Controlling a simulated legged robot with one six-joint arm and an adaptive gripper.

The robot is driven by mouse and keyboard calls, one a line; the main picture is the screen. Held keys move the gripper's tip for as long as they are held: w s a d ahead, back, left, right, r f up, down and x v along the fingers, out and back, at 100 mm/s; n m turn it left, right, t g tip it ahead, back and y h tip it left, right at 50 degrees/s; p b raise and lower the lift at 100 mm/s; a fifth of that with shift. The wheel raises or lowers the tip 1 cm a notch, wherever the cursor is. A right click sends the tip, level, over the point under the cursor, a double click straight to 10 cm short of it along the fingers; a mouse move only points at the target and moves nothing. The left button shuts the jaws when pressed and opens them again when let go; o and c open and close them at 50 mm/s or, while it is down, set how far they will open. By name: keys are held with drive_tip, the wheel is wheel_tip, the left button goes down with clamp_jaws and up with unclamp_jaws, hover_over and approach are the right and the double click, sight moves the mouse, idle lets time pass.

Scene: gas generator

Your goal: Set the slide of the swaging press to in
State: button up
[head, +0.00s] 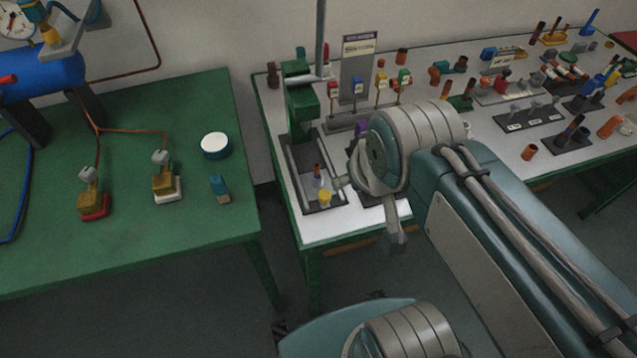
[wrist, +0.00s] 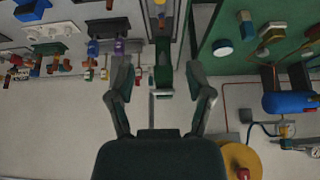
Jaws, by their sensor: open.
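The swaging press is the green upright machine (head: 300,98) with a lever, standing at the left end of the white table. Its base tray (head: 298,172) holds a small orange-topped piece (head: 317,171) and has a yellow knob (head: 324,198) at the front, apparently on the slide; the slide's position is unclear. My gripper (head: 368,208) is beside the tray on its right, partly hidden by my wrist. In the wrist view, which looks upside down, my gripper (wrist: 158,75) is open and empty, with the green press (wrist: 162,52) showing between the fingers.
Several coloured valves and fittings stand on the white table (head: 315,228) behind and right of my arm. A green table (head: 130,235) to the left holds two small blocks with fittings, a white-topped round tin (head: 214,146) and a blue tank (head: 45,78). A gap separates the tables.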

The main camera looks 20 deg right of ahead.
drive_tip(key=w+f+m+g, duration=0.3)
drive_tip(key=w+f+m, duration=0.2)
drive_tip(key=w, duration=0.3)
drive_tip(key=m+g, duration=0.3)
drive_tip(key=m, duration=0.1)
hover_over(324, 194)
wheel_tip(324, 194, down, 9)
wheel_tip(324, 194, down, 11)
drive_tip(key=shift+f, duration=0.1)
